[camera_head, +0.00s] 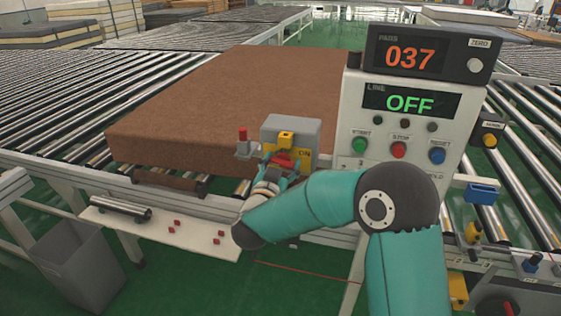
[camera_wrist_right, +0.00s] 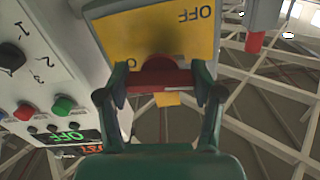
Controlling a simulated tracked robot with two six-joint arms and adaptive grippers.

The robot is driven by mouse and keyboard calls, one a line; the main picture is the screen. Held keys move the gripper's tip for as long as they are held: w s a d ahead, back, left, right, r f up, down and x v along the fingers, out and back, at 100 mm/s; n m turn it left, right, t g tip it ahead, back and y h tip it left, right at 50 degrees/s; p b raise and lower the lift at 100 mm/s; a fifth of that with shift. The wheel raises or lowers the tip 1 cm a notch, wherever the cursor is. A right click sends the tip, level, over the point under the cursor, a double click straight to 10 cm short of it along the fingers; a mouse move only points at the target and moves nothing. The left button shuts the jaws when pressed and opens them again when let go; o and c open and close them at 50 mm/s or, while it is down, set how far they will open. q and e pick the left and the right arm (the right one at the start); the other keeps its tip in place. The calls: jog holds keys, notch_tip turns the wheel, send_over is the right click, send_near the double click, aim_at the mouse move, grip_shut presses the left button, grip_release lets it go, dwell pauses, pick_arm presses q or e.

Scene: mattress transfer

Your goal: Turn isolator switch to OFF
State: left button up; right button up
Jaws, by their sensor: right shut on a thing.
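The isolator switch is a grey box (camera_head: 303,128) with a yellow face, at the front edge of the conveyor in the head view. Its red handle (camera_wrist_right: 165,78) sits on the yellow plate (camera_wrist_right: 195,45), which carries the word OFF in the right wrist view. My right gripper (camera_wrist_right: 162,90) is shut on the red handle, one finger at each end. In the head view my right gripper (camera_head: 279,170) is in front of the box and partly hides the handle. The handle looks crosswise in the wrist view. My left gripper is not in view.
A control panel (camera_head: 345,120) with a display reading OFF (camera_head: 410,102) and several buttons stands right of the switch. A brown mattress (camera_head: 200,95) lies on the rollers behind. A small red-topped device (camera_head: 243,140) is just left of the switch. A shelf (camera_head: 160,226) holds small red pieces.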

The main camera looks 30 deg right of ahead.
jog(key=shift+f+n+p, duration=0.3)
jog(key=shift+n, duration=0.6)
jog(key=o, duration=1.2)
jog(key=shift+c, duration=0.2)
jog(key=shift+r, duration=0.1)
jog(key=shift+r, duration=0.1)
jog(key=shift+s+a, duration=0.2)
jog(key=shift+a, duration=0.15)
jog(key=v, duration=1.1)
